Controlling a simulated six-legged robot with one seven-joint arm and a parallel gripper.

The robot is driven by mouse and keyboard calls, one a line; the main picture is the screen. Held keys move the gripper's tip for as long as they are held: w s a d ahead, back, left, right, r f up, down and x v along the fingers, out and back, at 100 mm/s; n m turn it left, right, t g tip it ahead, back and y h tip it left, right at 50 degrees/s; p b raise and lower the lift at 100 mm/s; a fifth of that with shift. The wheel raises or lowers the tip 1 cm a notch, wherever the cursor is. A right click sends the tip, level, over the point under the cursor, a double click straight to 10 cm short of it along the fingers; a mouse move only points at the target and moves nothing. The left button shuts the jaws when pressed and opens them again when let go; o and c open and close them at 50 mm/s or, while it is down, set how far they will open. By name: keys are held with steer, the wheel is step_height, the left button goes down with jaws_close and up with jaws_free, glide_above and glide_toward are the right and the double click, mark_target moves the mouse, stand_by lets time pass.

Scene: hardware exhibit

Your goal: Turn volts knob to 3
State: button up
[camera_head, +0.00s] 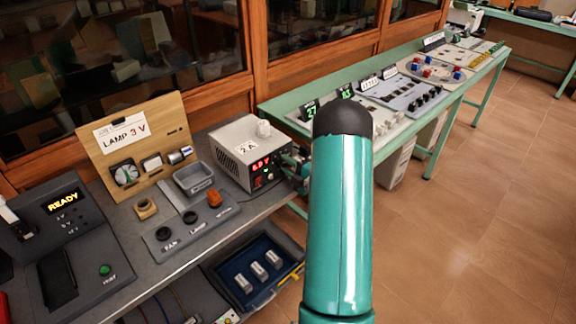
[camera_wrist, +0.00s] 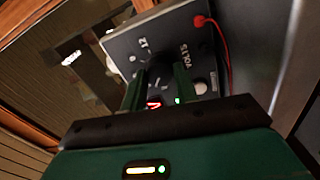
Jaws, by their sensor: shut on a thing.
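The power supply (camera_head: 233,146) is a pale grey box with a "2 A" label and a lit red display on its dark front; I cannot read the digits surely. In the wrist view its front panel (camera_wrist: 203,55) bears the word VOLTS, a scale with a "12" mark and a red lead. The dark volts knob (camera_wrist: 160,72) lies between the two green fingers of my gripper (camera_wrist: 160,77), which is shut on it. The knob's pointer is hidden or too dark to read. In the head view my gripper (camera_head: 293,166) is at the supply's front, partly behind my arm.
A wooden board (camera_head: 138,143) with a "LAMP 3 V" card and a meter stands left of the supply. A grey tray (camera_head: 193,178) and a switch panel (camera_head: 187,222) lie on the bench. A READY-lit tester (camera_head: 68,240) is at far left. Open floor lies right.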

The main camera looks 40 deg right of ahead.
steer(key=n, duration=0.5)
steer(key=shift+n, duration=0.3)
stand_by(0.4)
steer(key=o, duration=1)
steer(key=s, duration=1.3)
steer(key=shift+s+d, duration=0.2)
steer(key=shift+s, duration=0.2)
